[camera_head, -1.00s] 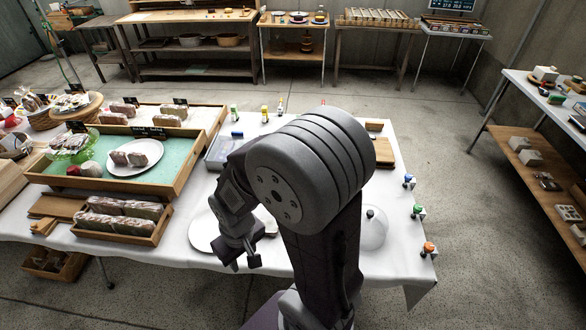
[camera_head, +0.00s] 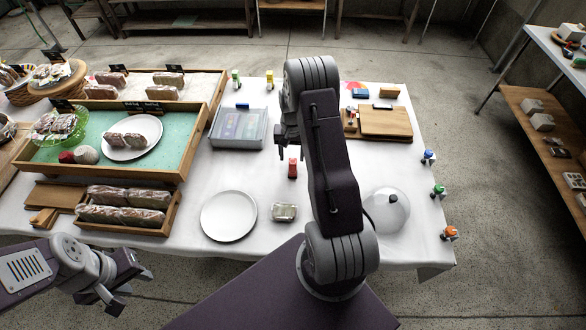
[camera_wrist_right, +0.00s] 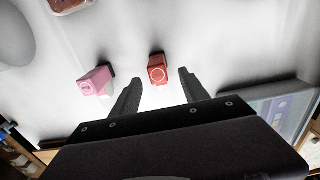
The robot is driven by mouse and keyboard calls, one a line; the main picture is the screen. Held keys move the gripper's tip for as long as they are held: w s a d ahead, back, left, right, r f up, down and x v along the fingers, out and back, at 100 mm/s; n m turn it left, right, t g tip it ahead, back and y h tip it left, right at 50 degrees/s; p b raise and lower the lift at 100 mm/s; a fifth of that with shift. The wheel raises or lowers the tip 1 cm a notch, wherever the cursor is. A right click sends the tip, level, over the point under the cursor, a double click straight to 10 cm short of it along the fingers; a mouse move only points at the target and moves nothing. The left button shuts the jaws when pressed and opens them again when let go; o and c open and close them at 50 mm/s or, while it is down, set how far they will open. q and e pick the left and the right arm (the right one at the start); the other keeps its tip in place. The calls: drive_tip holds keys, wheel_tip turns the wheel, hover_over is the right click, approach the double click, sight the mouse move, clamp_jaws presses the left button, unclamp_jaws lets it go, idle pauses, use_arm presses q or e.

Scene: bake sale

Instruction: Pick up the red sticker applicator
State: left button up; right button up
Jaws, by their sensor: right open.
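The red sticker applicator (camera_head: 292,168) stands on the white tablecloth, behind the small wrapped item, in the head view. In the right wrist view the red applicator (camera_wrist_right: 157,70) lies ahead, between the fingertip lines. My right gripper (camera_wrist_right: 160,83) is open and empty, its fingers on either side of the view to it. In the head view my right gripper (camera_head: 282,150) is just above and left of it. A pink applicator (camera_wrist_right: 93,83) stands to its left in the wrist view. My left gripper (camera_head: 132,290) is open and empty at the table's front left.
A white plate (camera_head: 228,238) and a wrapped item (camera_head: 284,212) lie in front. A clear-lidded box (camera_head: 238,140) stands behind left, and a glass dome (camera_head: 388,210) at right. Wooden boards (camera_head: 385,122) lie at back right. Bread trays (camera_head: 160,222) fill the left.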

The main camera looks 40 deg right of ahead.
sight(293, 166)
drive_tip(key=f, duration=0.4)
drive_tip(key=f+p, duration=0.1)
drive_tip(key=f, duration=0.2)
drive_tip(key=shift+d+f, duration=0.2)
drive_tip(key=shift+f, duration=0.2)
drive_tip(key=shift+r, duration=0.1)
clamp_jaws()
